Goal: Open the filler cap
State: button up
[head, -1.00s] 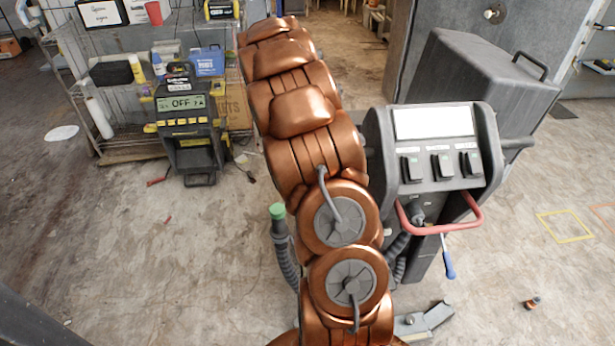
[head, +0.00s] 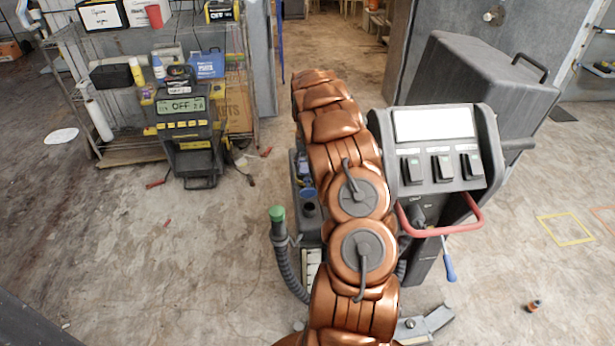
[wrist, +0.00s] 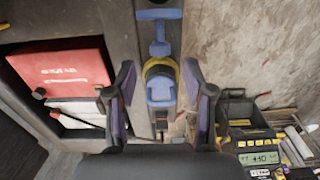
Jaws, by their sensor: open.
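In the wrist view a blue cap-like piece (wrist: 160,88) with a yellow ring around it sits on a dark grey surface; I take it for the filler cap, but cannot be sure. A blue T-shaped piece (wrist: 159,32) lies just beyond it. My gripper (wrist: 158,72) is open, with one finger on each side of the blue piece and visible gaps between; contact and height cannot be told. In the head view my arm hides the gripper. Small blue parts (head: 304,168) show on the machine left of my arm.
The grey machine (head: 440,155) with three switches and a red handle (head: 440,230) stands right of my arm. A green-capped hose (head: 277,213) rises at left. A red box (wrist: 62,78) shows left in the wrist view.

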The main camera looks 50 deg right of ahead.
aim_at(307, 178)
jog(key=shift+f+p, duration=0.6)
jog(key=shift+f, duration=2.15)
jog(key=shift+c, duration=0.3)
grip_shut()
